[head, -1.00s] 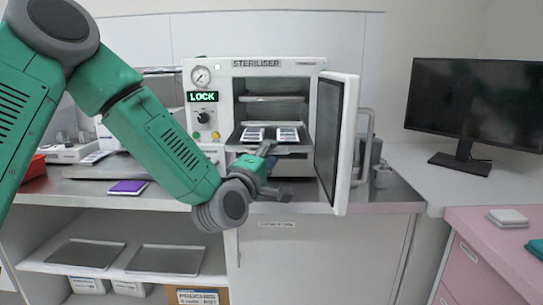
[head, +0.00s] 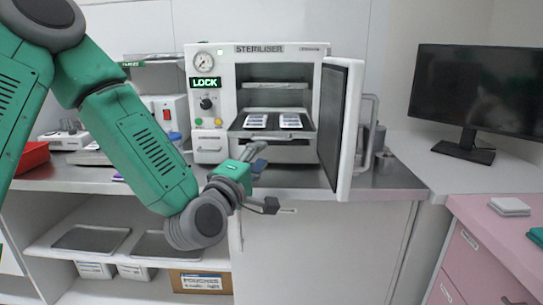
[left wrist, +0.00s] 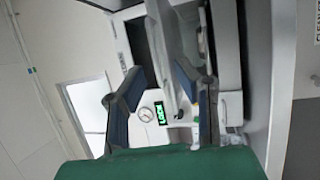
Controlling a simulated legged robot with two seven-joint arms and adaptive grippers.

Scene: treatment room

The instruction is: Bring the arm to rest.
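My left arm comes in from the left in the head view. Its green and grey left gripper (head: 265,178) is in front of the steriliser, below and short of its opening. The fingers are spread apart with nothing between them; the left wrist view (left wrist: 158,72) also shows them apart and empty. The white steriliser (head: 208,145) stands on the counter with its door (head: 343,125) swung open to the right. Its display reads LOCK. Two white pouches (head: 257,121) (head: 290,120) lie on the tray inside. My right gripper is not in view.
The steel counter (head: 385,186) runs below the steriliser. A red bin (head: 31,156) stands at the left. Trays (head: 92,239) and boxes fill the shelves below. A monitor (head: 475,90) and a pink cabinet (head: 490,240) are at the right. The floor-side front is clear.

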